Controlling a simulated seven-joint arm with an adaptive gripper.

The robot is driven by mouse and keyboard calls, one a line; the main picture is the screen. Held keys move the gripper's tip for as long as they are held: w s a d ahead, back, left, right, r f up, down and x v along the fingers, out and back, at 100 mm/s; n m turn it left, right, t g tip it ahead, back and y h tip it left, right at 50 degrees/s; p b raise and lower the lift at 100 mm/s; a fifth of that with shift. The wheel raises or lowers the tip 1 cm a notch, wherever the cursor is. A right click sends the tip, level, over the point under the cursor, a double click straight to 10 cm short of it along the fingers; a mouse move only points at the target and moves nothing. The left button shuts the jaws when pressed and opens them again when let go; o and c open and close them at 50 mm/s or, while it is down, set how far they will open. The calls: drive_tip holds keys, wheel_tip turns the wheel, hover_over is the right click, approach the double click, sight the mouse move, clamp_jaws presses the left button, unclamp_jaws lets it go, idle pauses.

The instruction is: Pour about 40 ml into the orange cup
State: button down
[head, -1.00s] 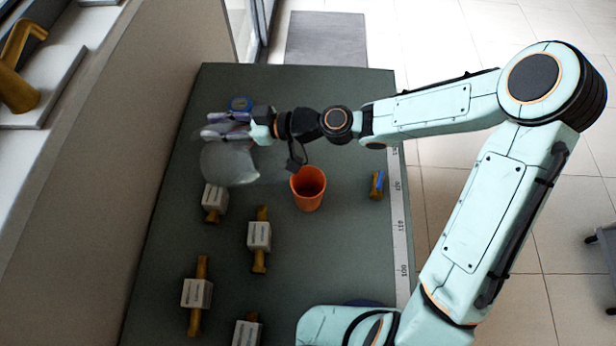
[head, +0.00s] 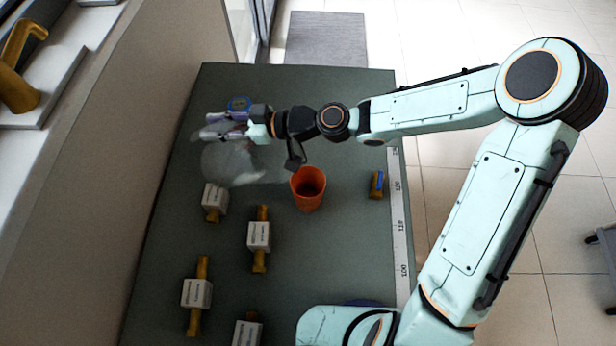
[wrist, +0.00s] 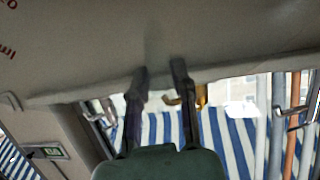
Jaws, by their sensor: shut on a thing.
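The orange cup (head: 308,190) stands upright on the dark green table, and its inside looks dark. My gripper (head: 222,128) is shut on a translucent grey jug (head: 228,164), left of the cup. The jug appears tilted, its body toward the near side. A faint pale patch runs from the jug toward the cup; I cannot tell if it is liquid or part of the jug. In the wrist view the jug's pale wall (wrist: 90,50), with red marks, fills the top, and my gripper's dark fingers (wrist: 158,80) reach to it. The liquid level is not clear.
Several brass fittings with white labels, such as this one (head: 259,237), lie left of and nearer than the cup. A blue and brass piece (head: 376,184) is right of it. A blue round object (head: 239,103) sits behind my gripper. A ruler strip (head: 401,235) lines the right edge.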

sight(192, 138)
drive_tip(key=shift+a+f+h, duration=0.1)
drive_tip(key=shift+a+h, duration=0.55)
drive_tip(key=shift+h, duration=0.05)
drive_tip(key=a+f+h, duration=0.4)
drive_tip(key=h, duration=0.1)
drive_tip(key=w+a+f+h, duration=0.1)
drive_tip(key=a+f+h, duration=0.1)
drive_tip(key=shift+f+g, duration=0.3)
drive_tip(key=shift+g, duration=0.1)
drive_tip(key=shift+w+a+f+h, duration=0.15)
drive_tip(key=shift+f+h, duration=0.35)
drive_tip(key=shift+h, duration=0.7)
drive_tip(key=shift+r, duration=0.1)
